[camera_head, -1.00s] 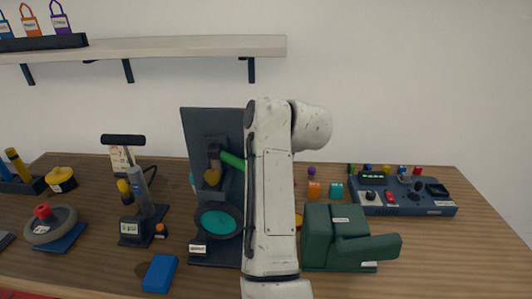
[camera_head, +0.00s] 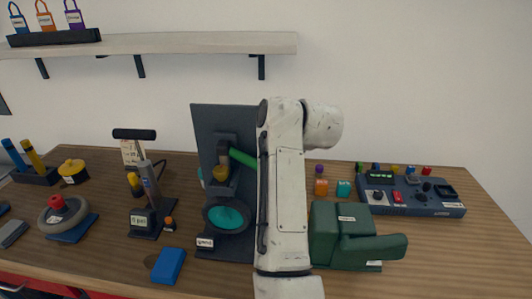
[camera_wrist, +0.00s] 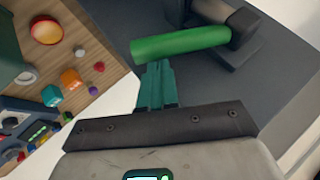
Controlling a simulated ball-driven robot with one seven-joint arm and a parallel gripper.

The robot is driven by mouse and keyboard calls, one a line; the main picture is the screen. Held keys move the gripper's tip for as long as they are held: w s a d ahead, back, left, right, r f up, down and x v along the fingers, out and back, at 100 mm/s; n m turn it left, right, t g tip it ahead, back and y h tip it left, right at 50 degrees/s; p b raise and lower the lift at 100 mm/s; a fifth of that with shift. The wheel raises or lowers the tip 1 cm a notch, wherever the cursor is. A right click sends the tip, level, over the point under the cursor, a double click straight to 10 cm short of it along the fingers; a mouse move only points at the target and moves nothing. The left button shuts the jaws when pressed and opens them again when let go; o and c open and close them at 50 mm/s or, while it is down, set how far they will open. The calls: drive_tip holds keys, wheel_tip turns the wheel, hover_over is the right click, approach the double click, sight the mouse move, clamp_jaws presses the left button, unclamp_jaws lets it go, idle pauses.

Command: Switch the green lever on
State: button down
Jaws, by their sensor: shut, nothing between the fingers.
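The green lever (camera_head: 243,158) sticks out to the right from a dark upright panel (camera_head: 209,118), partly hidden by my arm in the head view. In the wrist view the green lever (camera_wrist: 180,43) lies across the top, joined to a dark mount at its right end. My gripper (camera_wrist: 157,68) has its teal fingers shut together and empty. The fingertips are just below the lever in that picture, close to its left half; I cannot tell if they touch it. My gripper is hidden behind my arm in the head view.
A green vise-like block (camera_head: 345,235) stands right of my arm. A control box (camera_head: 412,195) with knobs is at the back right. A pump (camera_head: 148,190), a wheel (camera_head: 63,217) and a blue block (camera_head: 168,265) are on the left. A shelf (camera_head: 180,43) hangs above.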

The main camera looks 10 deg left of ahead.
drive_tip(key=w+r+b+v, duration=0.1)
drive_tip(key=w+v, duration=0.1)
drive_tip(key=v, duration=1)
drive_tip(key=shift+s+d+r, duration=0.2)
drive_tip(key=shift+d+r, duration=0.05)
drive_tip(key=shift+r, duration=0.2)
